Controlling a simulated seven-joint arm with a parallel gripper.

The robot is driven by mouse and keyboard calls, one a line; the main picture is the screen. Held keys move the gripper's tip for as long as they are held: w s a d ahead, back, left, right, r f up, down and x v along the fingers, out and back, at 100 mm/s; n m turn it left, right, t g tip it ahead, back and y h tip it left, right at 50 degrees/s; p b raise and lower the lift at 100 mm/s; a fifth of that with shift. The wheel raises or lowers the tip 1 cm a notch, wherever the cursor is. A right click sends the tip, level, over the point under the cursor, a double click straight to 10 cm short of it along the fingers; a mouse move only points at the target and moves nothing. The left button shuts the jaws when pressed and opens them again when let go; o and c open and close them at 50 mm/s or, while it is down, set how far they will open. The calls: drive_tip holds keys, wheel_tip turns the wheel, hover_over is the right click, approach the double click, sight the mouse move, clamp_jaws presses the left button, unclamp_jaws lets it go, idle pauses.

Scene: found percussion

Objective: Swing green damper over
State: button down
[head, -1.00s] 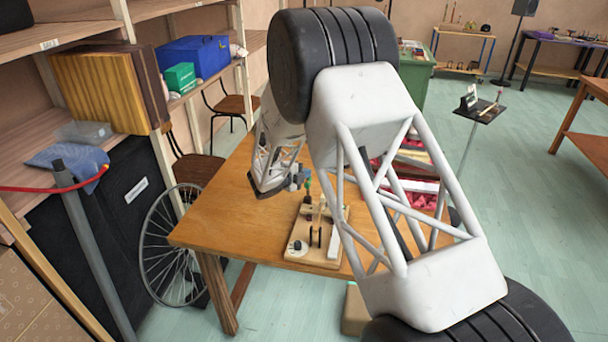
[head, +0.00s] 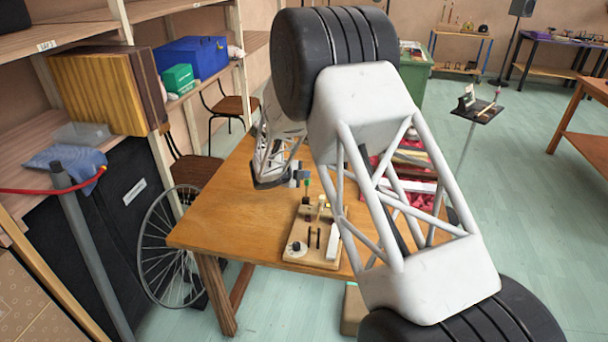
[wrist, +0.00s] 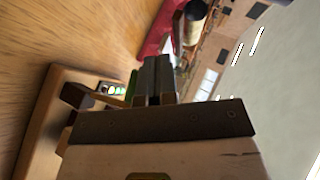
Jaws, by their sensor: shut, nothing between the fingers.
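The wooden board (head: 325,262) with small fittings lies on the table near its front edge. The green damper (head: 306,189) stands at the board's far end, a small green tip on a thin upright. In the wrist view a sliver of the green damper (wrist: 133,84) shows just left of my fingers, partly hidden by them. My gripper (head: 301,176) is close to the green tip at the board's far end; I cannot tell whether they touch. In the wrist view my gripper (wrist: 157,64) has its two fingers together with nothing between them.
The board carries a pale peg, black upright pieces and a dark knob (head: 296,246). Red cloth with items (head: 420,172) lies to the right, partly behind my arm. The table's left side (head: 215,215) is clear. A spoked wheel (head: 170,245) stands beside the table.

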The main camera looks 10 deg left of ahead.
drive_tip(key=shift+r, duration=0.2)
drive_tip(key=shift+r, duration=0.6)
drive_tip(key=shift+a+r, duration=0.1)
drive_tip(key=shift+r, duration=0.05)
drive_tip(key=w+a+r, duration=0.2)
drive_tip(key=a+r, duration=0.5)
drive_tip(key=r, duration=0.4)
drive_tip(key=shift+a, duration=0.3)
drive_tip(key=shift+r, duration=0.15)
idle(0.3)
